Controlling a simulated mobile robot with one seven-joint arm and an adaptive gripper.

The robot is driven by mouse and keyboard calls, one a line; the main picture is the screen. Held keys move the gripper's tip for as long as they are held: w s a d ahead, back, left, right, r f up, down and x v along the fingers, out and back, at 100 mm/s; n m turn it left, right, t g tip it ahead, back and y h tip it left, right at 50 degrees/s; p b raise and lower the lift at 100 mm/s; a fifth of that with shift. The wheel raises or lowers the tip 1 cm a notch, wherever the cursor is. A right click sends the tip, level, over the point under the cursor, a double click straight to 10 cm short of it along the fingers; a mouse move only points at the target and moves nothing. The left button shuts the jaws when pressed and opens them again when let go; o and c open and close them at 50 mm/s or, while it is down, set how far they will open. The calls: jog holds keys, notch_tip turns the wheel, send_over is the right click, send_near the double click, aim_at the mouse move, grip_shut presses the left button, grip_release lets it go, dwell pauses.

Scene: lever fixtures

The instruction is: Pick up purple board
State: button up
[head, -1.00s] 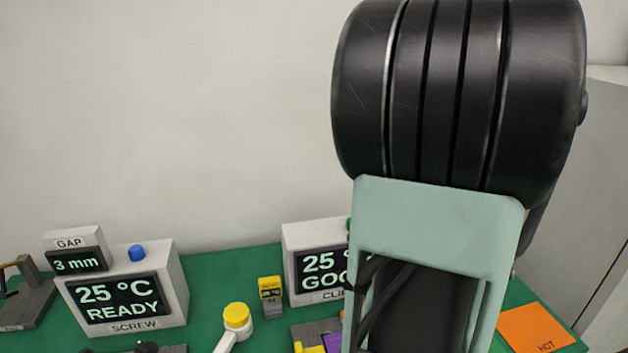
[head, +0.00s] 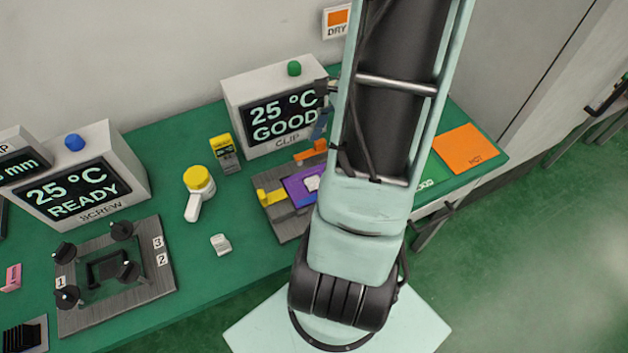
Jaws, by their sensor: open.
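The purple board (head: 297,188) lies in the grey clip fixture (head: 284,222) on the green table. A pale chip or label shows on its top, and its right part is hidden behind my arm. A yellow piece (head: 270,196) sits at the fixture's left side and an orange piece (head: 311,153) at its back. A blue part (head: 322,124) stands behind, partly covered by my arm. My gripper cannot be made out in the head view; only my arm links show, crossing in front of the fixture's right side.
The CLIP display box (head: 268,112) reads 25 °C GOOD. The SCREW box (head: 83,180) reads READY. A screw fixture (head: 150,282) with black knobs is at front left. A yellow-capped white item (head: 199,183), a small yellow device (head: 224,152) and an orange HOT mat (head: 466,150) also lie on the table.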

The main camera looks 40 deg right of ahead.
aim_at(313, 183)
jog(key=x, duration=0.8)
jog(key=shift+f, duration=0.1)
jog(key=c, duration=1.3)
